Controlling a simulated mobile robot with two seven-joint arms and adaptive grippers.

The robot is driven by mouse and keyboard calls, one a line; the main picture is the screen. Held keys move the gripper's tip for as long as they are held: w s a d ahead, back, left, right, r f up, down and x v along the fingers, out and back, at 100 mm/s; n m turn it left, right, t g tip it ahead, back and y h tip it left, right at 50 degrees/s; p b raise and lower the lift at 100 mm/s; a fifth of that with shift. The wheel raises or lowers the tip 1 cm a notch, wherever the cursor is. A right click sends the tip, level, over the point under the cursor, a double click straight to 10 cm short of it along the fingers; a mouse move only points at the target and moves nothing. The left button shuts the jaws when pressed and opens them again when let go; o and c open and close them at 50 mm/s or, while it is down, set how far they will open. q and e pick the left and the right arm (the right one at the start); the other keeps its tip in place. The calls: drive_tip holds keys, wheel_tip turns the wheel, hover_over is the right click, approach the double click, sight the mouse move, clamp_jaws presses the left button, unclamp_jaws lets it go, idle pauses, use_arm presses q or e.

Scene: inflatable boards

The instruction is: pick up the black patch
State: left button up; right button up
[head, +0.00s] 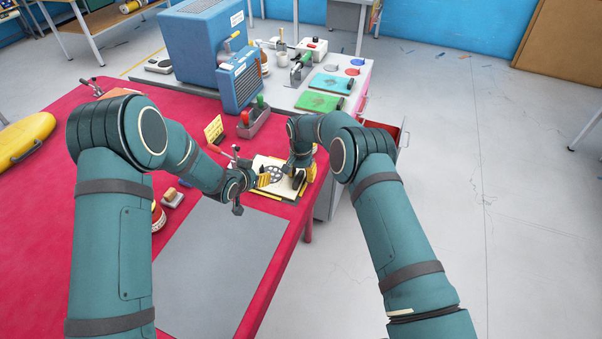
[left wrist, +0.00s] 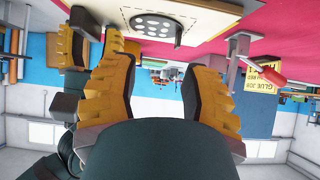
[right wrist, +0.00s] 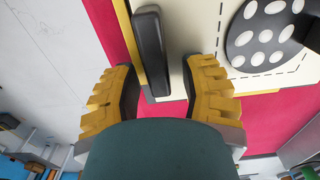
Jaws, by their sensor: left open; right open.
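On the red table, a cream sheet (head: 262,164) with a dashed outline bears a round black disc with white spots (right wrist: 268,32). The disc also shows in the left wrist view (left wrist: 157,25). A slim black bar (right wrist: 151,50) lies beside it on the sheet; I cannot tell which of these two black things is the patch. My right gripper (right wrist: 163,68) is open, its fingers on either side of the bar's near part; contact cannot be told. My left gripper (head: 262,181) is open and empty near the sheet's left side, close to the disc.
A yellow sign (head: 214,130) and a grey holder with coloured handles (head: 256,119) stand behind the sheet. A grey mat (head: 222,262) lies in front. The side bench carries a green pad (head: 319,101) and a blue machine (head: 205,45). The table's right edge is close.

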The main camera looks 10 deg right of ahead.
sight(261, 167)
clamp_jaws()
use_arm(q)
drive_tip(key=shift+c, duration=0.6)
drive_tip(key=shift+w+a+r+g, duration=0.1)
drive_tip(key=shift+w+r+g, duration=0.2)
drive_tip(key=shift+w, duration=0.35)
wheel_tip(261, 167, up, 4)
drive_tip(key=w+a+g+y, duration=0.2)
drive_tip(key=w+g, duration=0.1)
use_arm(e)
drive_tip(key=shift+s+f, duration=0.1)
use_arm(q)
drive_tip(key=x, duration=0.6)
drive_tip(key=shift+s+d+f, duration=0.2)
drive_tip(key=shift+d, duration=0.1)
drive_tip(key=shift+x, duration=2.65)
